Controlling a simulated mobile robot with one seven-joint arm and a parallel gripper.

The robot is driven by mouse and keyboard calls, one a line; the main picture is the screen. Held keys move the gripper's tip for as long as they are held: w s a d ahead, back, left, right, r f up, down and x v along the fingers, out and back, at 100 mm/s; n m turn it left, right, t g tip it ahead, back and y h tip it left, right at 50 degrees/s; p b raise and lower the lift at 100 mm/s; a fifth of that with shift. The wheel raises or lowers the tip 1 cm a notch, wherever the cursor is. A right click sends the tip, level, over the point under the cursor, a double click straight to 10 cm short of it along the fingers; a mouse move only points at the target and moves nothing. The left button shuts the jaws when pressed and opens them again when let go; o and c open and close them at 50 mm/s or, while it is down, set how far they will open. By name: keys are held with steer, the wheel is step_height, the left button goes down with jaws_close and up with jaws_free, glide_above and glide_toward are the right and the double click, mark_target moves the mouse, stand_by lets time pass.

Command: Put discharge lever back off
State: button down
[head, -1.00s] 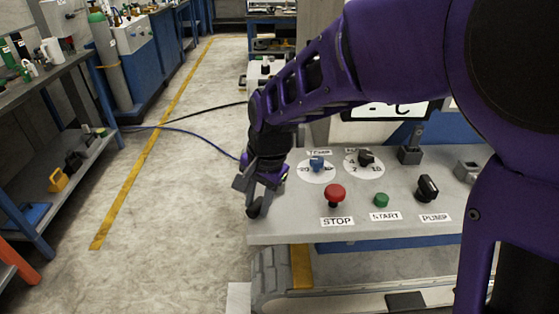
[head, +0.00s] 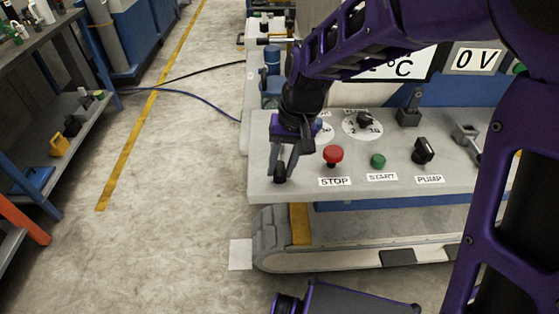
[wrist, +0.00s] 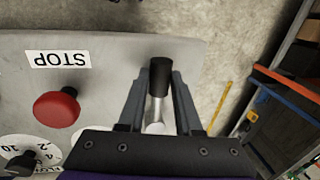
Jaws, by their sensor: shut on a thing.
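A lever with a black grip (wrist: 160,77) and a bright metal shaft (wrist: 154,108) stands near the edge of the grey control panel (wrist: 120,50) in the wrist view. I take it for the discharge lever; no label for it shows. My gripper (wrist: 160,85) is shut on it, with one finger on each side of the grip. In the head view my gripper (head: 284,168) is at the panel's left end, with the black grip (head: 280,177) between the fingers, left of the red STOP button (head: 333,155). The lever's base is hidden.
A green START button (head: 378,160) and black PUMP switch (head: 424,150) lie to the right. A black dial (head: 363,119) is behind STOP.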

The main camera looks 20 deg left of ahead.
stand_by(0.3)
steer(key=c, duration=0.6)
jaws_free()
steer(key=shift+d, duration=0.1)
steer(key=w+d+r+p, duration=0.1)
steer(key=d+r+p, duration=0.2)
steer(key=r, duration=1.4)
steer(key=shift+w, duration=0.2)
